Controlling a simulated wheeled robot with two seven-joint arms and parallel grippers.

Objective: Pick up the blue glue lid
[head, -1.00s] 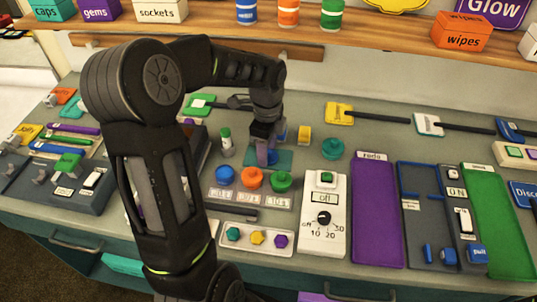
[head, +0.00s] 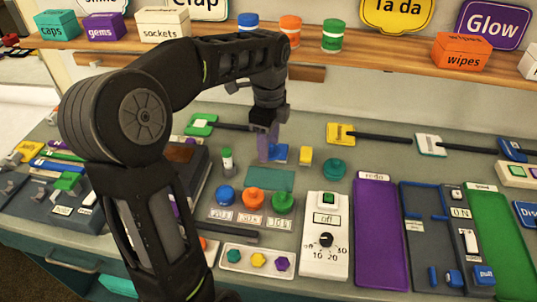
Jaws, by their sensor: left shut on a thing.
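My left gripper (head: 268,150), with purple fingers, points down above the far edge of a small teal mat (head: 268,179). It is shut on the blue glue lid (head: 279,154), whose blue shows at the fingertips. The fingers partly cover it, and I cannot tell how much of the blue there belongs to something behind. The teal mat below is bare. My right gripper is not in view.
A green-capped glue stick (head: 227,162) stands left of the mat. A yellow block (head: 305,155) and a round teal piece (head: 334,168) are to the right. Blue, orange and green knobs (head: 253,199) are in front. A shelf (head: 385,70) runs behind.

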